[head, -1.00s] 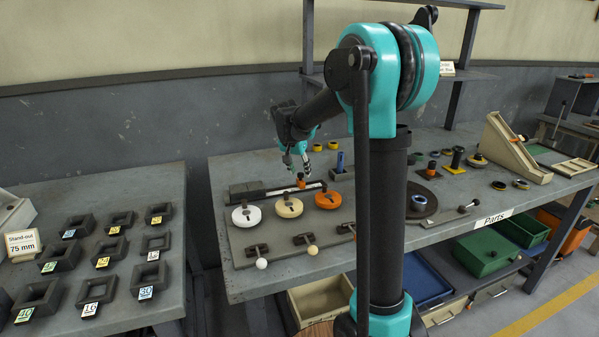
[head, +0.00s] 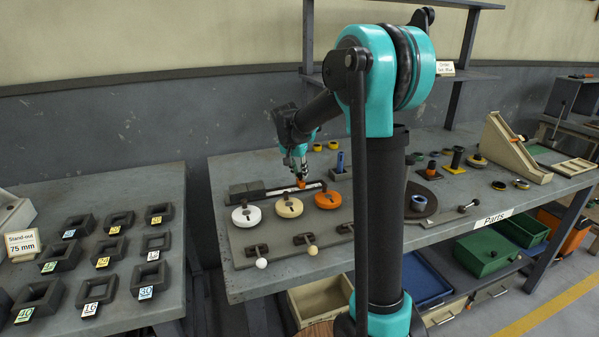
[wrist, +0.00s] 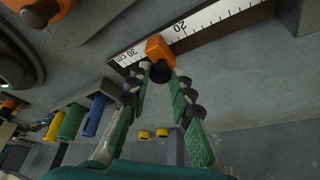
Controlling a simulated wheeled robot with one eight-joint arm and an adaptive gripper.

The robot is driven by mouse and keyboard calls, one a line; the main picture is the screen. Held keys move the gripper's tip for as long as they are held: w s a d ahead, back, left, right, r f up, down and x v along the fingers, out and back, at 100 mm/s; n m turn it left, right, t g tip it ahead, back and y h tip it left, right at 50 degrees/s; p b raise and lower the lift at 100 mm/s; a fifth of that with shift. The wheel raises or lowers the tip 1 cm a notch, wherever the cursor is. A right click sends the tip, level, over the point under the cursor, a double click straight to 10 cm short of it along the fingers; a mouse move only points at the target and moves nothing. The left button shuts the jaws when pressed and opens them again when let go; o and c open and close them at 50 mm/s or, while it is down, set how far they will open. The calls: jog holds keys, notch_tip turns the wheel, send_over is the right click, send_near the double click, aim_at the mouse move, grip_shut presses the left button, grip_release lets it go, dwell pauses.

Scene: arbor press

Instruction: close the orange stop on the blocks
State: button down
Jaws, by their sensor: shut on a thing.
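The orange stop (head: 301,183) sits on the dark rail on the bench, beside the orange disc. In the wrist view the orange stop (wrist: 159,47) stands on the white scale (wrist: 215,20), between the 20 mark and the 30 cm end, with a black knob on its near side. My gripper (wrist: 161,74) has its fingertips on either side of this knob and is shut on the stop. In the head view my gripper (head: 298,174) reaches down onto the stop from behind. A dark block (head: 246,190) lies at the rail's left end; I cannot tell whether it is one of the task's blocks.
White (head: 246,216), cream (head: 289,207) and orange (head: 327,199) discs stand in front of the rail. Ball-ended levers (head: 310,249) lie nearer the bench edge. Square dark frames with number tags (head: 102,257) cover the left table. Yellow rings (head: 333,145) lie behind.

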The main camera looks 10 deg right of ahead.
jog(key=a, duration=0.3)
jog(key=s+a, duration=0.1)
jog(key=a, duration=0.4)
jog(key=shift+s+a, duration=0.3)
jog(key=shift+s, duration=0.05)
jog(key=c, duration=1.3)
grip_release()
jog(key=shift+c, duration=0.2)
jog(key=v, duration=1.2)
